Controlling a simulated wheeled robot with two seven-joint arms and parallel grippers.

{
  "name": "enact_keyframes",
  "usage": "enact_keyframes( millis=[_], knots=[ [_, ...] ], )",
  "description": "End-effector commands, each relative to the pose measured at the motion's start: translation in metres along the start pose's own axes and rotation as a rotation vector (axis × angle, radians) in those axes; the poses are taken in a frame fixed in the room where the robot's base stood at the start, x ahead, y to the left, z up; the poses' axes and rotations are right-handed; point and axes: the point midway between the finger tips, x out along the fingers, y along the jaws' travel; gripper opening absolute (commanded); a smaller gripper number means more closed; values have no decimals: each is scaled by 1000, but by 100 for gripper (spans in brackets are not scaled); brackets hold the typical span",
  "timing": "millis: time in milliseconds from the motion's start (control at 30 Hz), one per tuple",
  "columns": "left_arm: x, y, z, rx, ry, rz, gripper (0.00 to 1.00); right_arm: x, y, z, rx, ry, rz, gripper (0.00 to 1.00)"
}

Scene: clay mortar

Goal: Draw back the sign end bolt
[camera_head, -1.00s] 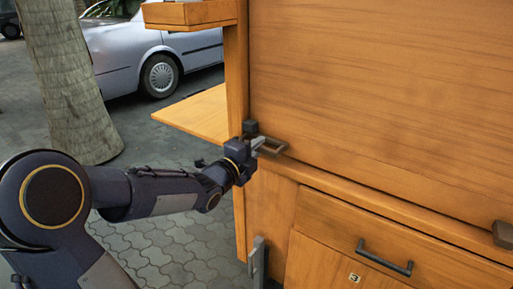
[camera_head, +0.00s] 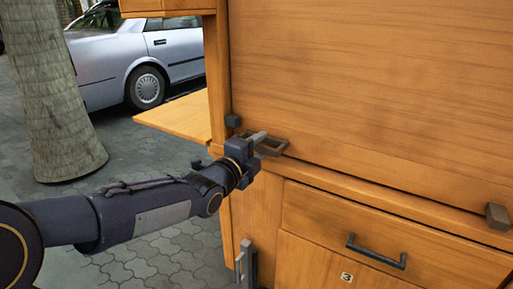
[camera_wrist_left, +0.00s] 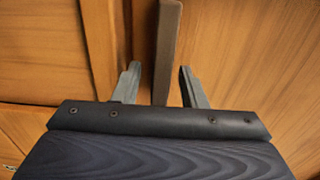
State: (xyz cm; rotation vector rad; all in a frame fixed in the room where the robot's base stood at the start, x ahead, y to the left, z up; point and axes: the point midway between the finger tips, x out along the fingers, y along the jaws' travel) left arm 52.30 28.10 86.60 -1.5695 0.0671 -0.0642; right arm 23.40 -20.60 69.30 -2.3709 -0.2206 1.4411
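A dark grey-brown loop handle (camera_head: 273,144), which looks like the bolt's pull, sits on the cabinet ledge near its left corner, at the foot of the large wooden panel. My left gripper (camera_head: 259,138) is at the handle's left part. In the left wrist view, its two grey fingers (camera_wrist_left: 160,88) stand apart, with a brown bar (camera_wrist_left: 168,45) running between them. The bar lies closer to the right finger; I see a gap on the left side, and contact on the right is unclear. The bolt's rod cannot be made out. My right gripper is not in view.
A dark block (camera_head: 232,121) sits at the panel's left corner, another (camera_head: 497,216) at the right. A drawer with a dark pull (camera_head: 376,251) is below. A wooden shelf (camera_head: 178,116) juts out left. Open paving (camera_head: 150,255) lies left of the cabinet.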

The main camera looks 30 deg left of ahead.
Motion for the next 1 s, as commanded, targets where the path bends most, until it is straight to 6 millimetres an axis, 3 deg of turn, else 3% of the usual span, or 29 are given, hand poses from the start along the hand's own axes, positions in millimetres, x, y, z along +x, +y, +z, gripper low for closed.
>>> enact_keyframes(
  millis=[300,700,1000],
  knots=[
    [-4,-2,2,2,-5,-2,38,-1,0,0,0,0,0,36],
    [-66,-2,1,2,-4,-2,38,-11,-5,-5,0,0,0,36],
    [-78,0,0,0,-1,-1,38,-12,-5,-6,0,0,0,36]
  ],
)
